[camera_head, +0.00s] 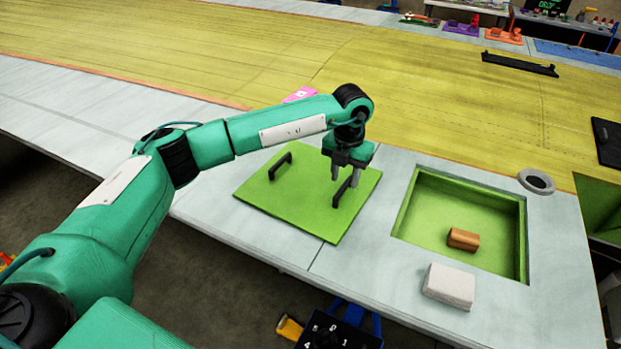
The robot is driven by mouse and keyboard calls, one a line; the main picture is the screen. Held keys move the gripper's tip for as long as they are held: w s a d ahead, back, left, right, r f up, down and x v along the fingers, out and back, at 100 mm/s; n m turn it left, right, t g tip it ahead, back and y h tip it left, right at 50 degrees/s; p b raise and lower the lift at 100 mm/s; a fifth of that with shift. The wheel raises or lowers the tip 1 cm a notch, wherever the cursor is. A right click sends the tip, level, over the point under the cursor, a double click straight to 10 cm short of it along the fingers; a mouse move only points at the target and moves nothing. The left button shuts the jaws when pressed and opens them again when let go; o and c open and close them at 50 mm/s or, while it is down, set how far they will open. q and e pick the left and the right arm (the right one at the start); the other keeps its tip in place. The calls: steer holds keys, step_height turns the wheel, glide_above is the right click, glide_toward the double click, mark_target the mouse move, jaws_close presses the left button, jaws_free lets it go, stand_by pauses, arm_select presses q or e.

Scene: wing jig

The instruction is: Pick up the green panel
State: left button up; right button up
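The green panel (295,207) lies flat on the pale wing surface, left of the open recess. It has two black handles: one on its left part (280,167) and one on its right part (341,196). My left gripper (344,181) points down over the right part of the panel, close to the right handle. Its two fingers are apart, with a gap between them. I cannot tell whether they touch the handle. The panel looks flat on the surface. My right gripper is out of view.
A green-lined recess (415,197) holds a brown block (463,239). A white block (449,285) lies at its front edge and a grey ring (536,181) at its back right corner. A pink item (299,95) lies behind my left arm. The yellow wing skin behind is mostly clear.

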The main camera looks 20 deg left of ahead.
arm_select(q)
steer(key=shift+f+p, duration=0.4)
steer(key=shift+f, duration=0.85)
jaws_close()
steer(key=shift+r, duration=0.1)
